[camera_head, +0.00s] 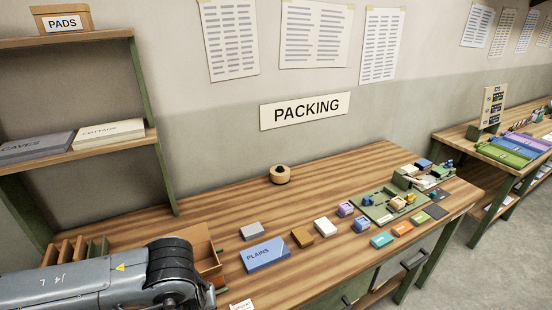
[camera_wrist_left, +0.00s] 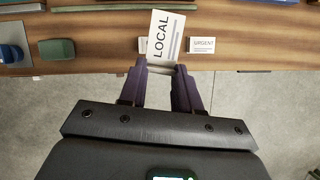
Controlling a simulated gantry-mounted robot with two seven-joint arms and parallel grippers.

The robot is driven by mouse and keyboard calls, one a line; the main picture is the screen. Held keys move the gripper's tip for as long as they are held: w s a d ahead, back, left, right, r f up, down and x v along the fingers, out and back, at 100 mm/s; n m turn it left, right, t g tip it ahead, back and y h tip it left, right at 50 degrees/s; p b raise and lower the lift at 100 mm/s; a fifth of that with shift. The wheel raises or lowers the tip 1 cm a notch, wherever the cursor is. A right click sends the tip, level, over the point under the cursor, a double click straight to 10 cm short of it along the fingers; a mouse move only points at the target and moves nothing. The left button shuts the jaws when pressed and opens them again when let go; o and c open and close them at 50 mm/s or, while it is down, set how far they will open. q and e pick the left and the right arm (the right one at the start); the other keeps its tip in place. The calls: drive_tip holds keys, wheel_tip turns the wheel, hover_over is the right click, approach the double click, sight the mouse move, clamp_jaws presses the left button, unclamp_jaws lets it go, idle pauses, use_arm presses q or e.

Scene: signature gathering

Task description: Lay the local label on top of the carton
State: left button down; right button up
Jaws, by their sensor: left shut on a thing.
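The local label (camera_wrist_left: 165,38) is a white card printed LOCAL, seen in the left wrist view. My left gripper (camera_wrist_left: 161,69) is shut on its lower end and holds it over the table's edge. In the head view my left arm comes in from the left, and its gripper is hidden. An open brown cardboard box (camera_head: 204,245), which looks like the carton, stands on the table behind that arm, partly hidden by it. A white card (camera_head: 242,305) shows at the bottom of the head view. My right gripper is in neither view.
A white URGENT card (camera_wrist_left: 203,46) lies right of the held label. A blue PLAINS box (camera_head: 265,254) and several small boxes stand right of the carton. A round wooden pot (camera_head: 280,174) stands at the back. The table's back middle is clear. Shelves (camera_head: 95,150) rise at left.

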use_arm(q)
drive_tip(key=s+a+f+n+g+h, duration=0.1)
drive_tip(key=s+n+g, duration=0.3)
drive_tip(key=n, duration=1.2)
drive_tip(key=s+a+f+n+g, duration=0.15)
drive_tip(key=n+g, duration=0.35)
drive_tip(key=n, duration=1.2)
wheel_tip(320, 180, up, 24)
drive_tip(key=w+p, duration=0.2)
drive_tip(key=p, duration=2.5)
drive_tip(key=shift+w+a+p, duration=0.15)
drive_tip(key=shift+w+p, duration=0.2)
drive_tip(key=shift+m, duration=0.4)
